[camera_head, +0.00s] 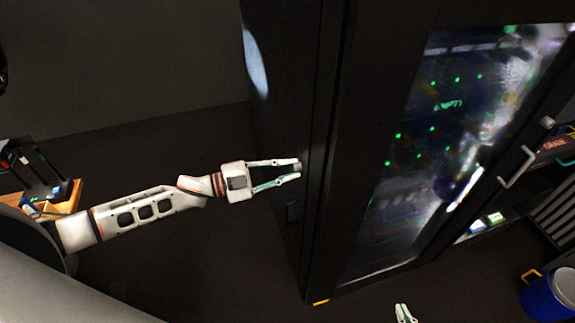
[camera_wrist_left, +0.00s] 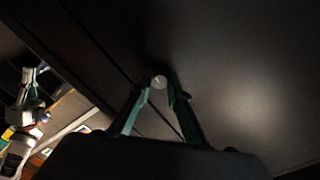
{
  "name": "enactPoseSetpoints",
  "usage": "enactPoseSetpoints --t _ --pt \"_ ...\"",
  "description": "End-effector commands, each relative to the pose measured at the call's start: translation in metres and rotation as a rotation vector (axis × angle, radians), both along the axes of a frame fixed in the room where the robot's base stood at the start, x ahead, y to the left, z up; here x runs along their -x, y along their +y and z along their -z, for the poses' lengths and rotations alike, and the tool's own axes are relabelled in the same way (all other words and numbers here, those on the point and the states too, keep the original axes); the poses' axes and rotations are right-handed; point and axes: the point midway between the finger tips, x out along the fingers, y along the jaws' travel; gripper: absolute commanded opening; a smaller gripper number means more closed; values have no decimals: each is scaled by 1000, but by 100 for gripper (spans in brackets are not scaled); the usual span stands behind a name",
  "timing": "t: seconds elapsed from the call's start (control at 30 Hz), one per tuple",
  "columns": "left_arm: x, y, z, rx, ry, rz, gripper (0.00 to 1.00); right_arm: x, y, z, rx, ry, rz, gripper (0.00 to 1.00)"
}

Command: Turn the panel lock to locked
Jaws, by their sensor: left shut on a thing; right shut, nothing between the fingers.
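The panel lock (camera_wrist_left: 159,82) is a small round silvery piece with a slot-like line across its face, on the dark panel in the left wrist view. In the head view its grey edge (camera_head: 297,168) shows at the side of the tall black cabinet (camera_head: 275,130). My left gripper (camera_head: 297,170) has its two green-and-white fingers on either side of the lock, shut on it. In the left wrist view the fingertips (camera_wrist_left: 160,84) flank it. My right gripper (camera_head: 403,313) shows only its tips at the bottom edge of the head view, shut and away from the cabinet.
A glass door (camera_head: 430,160) with green lights fills the cabinet's front, with a pale handle (camera_head: 517,167). A blue bin (camera_head: 548,298) stands at the lower right. A small wooden table (camera_head: 65,200) with items is at the left.

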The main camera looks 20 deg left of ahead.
Motion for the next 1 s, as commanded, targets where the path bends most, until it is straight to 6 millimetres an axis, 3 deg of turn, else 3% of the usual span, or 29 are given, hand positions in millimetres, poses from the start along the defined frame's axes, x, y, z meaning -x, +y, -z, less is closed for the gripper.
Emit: enactPoseSetpoints --t 0.17,0.6,0.63,0.67,1.0 --pt "0 0 0 17 27 -1 0 3 -8 4 11 14 13 0" --pt "0 0 1 21 33 -1 0 3 -5 4 5 14 13 0" --pt "0 0 1 21 33 1 25 3 -5 4 4 14 12 0" --pt "0 0 1 21 33 1 33 3 -5 4 4 14 12 0" --pt "0 0 0 21 31 0 34 5 -2 4 0 18 11 0"
